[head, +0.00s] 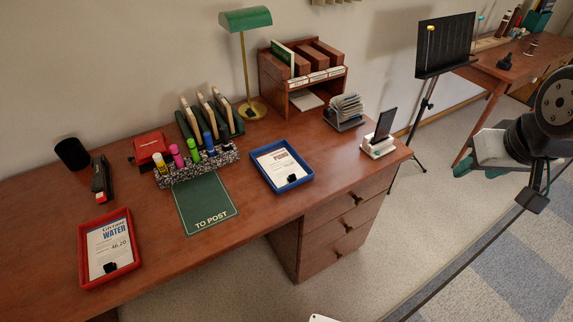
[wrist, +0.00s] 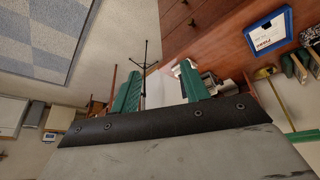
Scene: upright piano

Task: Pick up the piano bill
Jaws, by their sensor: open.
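The piano bill (head: 279,162) is a white sheet with a red-brown heading, lying in a blue tray (head: 307,180) on the desk, with a small black clip or knob near its lower edge. The bill (wrist: 265,38) and blue tray (wrist: 250,24) also show at the upper right of the wrist view. My gripper (wrist: 160,84) has two green fingers spread apart with nothing between them. In the head view it is at the right edge, off the desk's right end and well away from the tray; its fingertips are only partly seen there.
A red tray (head: 81,255) holds a water bill (head: 110,244). A green "TO POST" mat (head: 205,203) lies between the trays. A pen holder (head: 197,170), brass lamp (head: 245,62), card file (head: 346,111) and phone stand (head: 378,147) surround the blue tray. A music stand (head: 445,45) stands beyond the desk.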

